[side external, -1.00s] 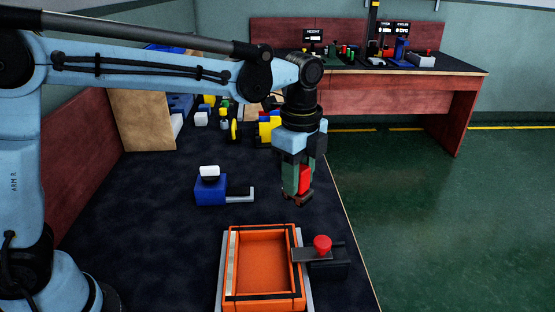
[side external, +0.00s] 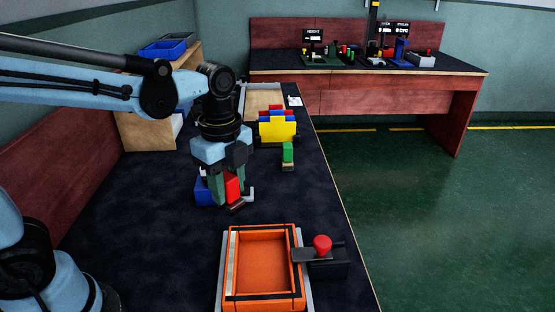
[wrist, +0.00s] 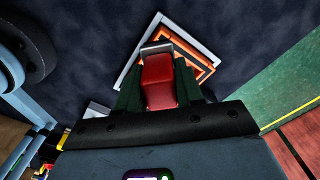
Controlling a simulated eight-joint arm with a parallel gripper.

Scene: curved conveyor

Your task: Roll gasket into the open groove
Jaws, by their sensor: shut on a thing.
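My gripper (side external: 228,192) is shut on a red-handled tool (side external: 232,187). It holds it upright, low above the dark mat. In the wrist view the red handle (wrist: 158,80) sits between the two dark green fingers, with a grey end (wrist: 156,47) beyond it. An orange frame (side external: 294,262) with a shallow recess lies in a grey holder at the front. Dark lines, likely gasket or groove, run along its rim; a pale strip (side external: 232,262) lies along its left side. The frame also shows in the wrist view (wrist: 190,52), beyond the tool. The tool is apart from it.
A blue block (side external: 202,192) with a grey bracket (side external: 249,194) stands at my gripper, partly hidden. A clamp with a red knob (side external: 322,244) overlaps the frame's right side. A yellow rack (side external: 278,131) and a green-topped piece (side external: 288,153) stand behind. Mat between is clear.

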